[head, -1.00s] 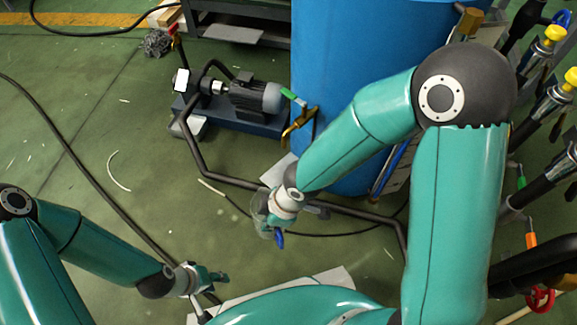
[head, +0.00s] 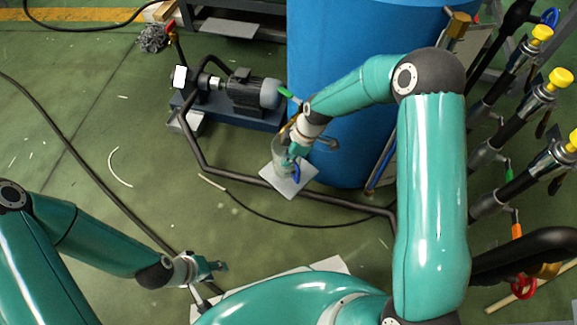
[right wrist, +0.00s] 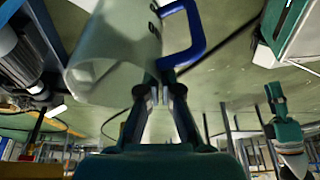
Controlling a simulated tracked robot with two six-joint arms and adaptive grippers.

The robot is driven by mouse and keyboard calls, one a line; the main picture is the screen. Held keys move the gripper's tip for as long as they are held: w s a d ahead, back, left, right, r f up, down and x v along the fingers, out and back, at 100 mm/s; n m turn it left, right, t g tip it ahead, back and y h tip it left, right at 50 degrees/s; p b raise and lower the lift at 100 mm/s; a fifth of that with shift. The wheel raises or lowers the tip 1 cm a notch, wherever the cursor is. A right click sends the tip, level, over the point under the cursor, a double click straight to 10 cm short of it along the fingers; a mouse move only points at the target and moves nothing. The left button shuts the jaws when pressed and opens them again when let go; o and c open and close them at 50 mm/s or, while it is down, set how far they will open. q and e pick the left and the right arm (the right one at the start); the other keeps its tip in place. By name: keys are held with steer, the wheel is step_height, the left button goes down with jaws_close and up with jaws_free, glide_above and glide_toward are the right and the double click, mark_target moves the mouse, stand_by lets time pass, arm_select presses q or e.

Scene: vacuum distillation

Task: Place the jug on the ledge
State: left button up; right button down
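The jug (head: 281,161) is translucent whitish with a blue handle. My right gripper (head: 292,152) holds it beside the blue tank, over a white flat plate (head: 306,176). In the right wrist view the jug (right wrist: 115,50) fills the upper left, its open rim showing. There the right gripper's fingers (right wrist: 157,92) are closed at the blue handle (right wrist: 190,45). Whether the jug touches the plate I cannot tell. No thing is clearly recognisable as the ledge; the plate may be it. My left gripper (head: 217,267) is low at the left, apart from the jug; its finger opening is unclear.
The blue tank (head: 345,100) stands just behind the right gripper. A pump (head: 245,92) on a dark blue base is to the left. A dark pipe (head: 222,177) runs low across the floor. Yellow-capped valves (head: 561,78) line the right side. Green floor at left is mostly open.

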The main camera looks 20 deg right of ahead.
steer(key=f+b, duration=0.1)
steer(key=f, duration=0.2)
steer(key=f+b, duration=0.1)
steer(key=f, duration=0.1)
steer(key=shift+w+d+f+b, duration=0.25)
steer(key=shift+w+b, duration=0.05)
steer(key=shift+w, duration=0.05)
steer(key=shift+r, duration=0.15)
steer(key=c, duration=1.3)
jaws_free()
steer(key=p+v, duration=0.5)
steer(key=v, duration=0.7)
steer(key=s+a+f+m, duration=0.2)
steer(key=s+f+m, duration=0.2)
steer(key=s, duration=0.3)
steer(key=s+a+f+m, duration=0.3)
steer(key=s+f+m, duration=0.1)
steer(key=s+m, duration=0.3)
steer(key=s+a+f+m, duration=0.2)
steer(key=s+f+m, duration=0.3)
steer(key=s, duration=0.2)
steer(key=shift+s+a+m+g, duration=0.1)
steer(key=shift+a+m+g, duration=0.2)
